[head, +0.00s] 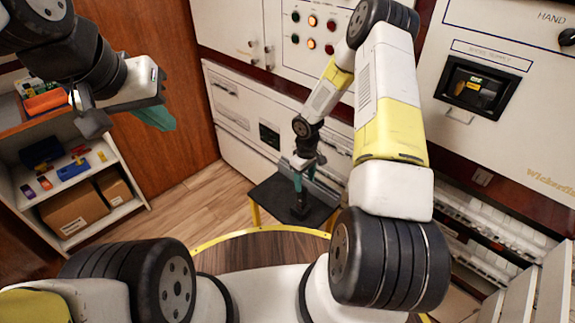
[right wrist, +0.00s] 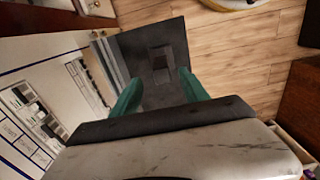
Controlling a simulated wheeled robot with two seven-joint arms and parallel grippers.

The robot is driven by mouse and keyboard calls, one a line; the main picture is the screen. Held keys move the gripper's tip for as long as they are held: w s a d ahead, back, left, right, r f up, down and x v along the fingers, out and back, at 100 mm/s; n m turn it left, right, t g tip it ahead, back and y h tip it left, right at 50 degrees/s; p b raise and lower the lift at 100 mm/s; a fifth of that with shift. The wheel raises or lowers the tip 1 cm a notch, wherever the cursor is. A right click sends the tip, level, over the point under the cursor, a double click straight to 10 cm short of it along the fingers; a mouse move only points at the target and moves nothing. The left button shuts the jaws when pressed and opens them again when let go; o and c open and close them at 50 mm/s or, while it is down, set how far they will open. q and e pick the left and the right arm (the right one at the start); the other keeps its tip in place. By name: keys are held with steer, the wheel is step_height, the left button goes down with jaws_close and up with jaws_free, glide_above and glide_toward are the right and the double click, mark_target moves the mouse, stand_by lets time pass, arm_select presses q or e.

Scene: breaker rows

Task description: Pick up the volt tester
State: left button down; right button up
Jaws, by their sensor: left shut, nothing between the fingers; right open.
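A small dark block-like thing, which looks like the volt tester (head: 300,209), is on the black top of a low stool (head: 265,194). In the right wrist view the dark thing (right wrist: 160,58) lies on the stool top, ahead of and between my green fingertips. My right gripper (head: 298,184) is open and points down over the stool, just above the thing. The right wrist view shows its fingers (right wrist: 159,76) apart with nothing held between them. My left gripper (head: 155,116) is shut and empty, up at the left, away from the stool.
A shelf (head: 130,206) with boxes and coloured small items stands at the left. White cabinets with a lamp panel (head: 318,32) stand behind the stool. Breaker rows (head: 490,232) are at the lower right. Wood floor (head: 195,210) is clear left of the stool.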

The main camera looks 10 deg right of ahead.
mark_target(302, 196)
steer(key=f, duration=0.9)
steer(key=shift+w+a, duration=0.3)
steer(key=shift+c, duration=0.4)
jaws_close()
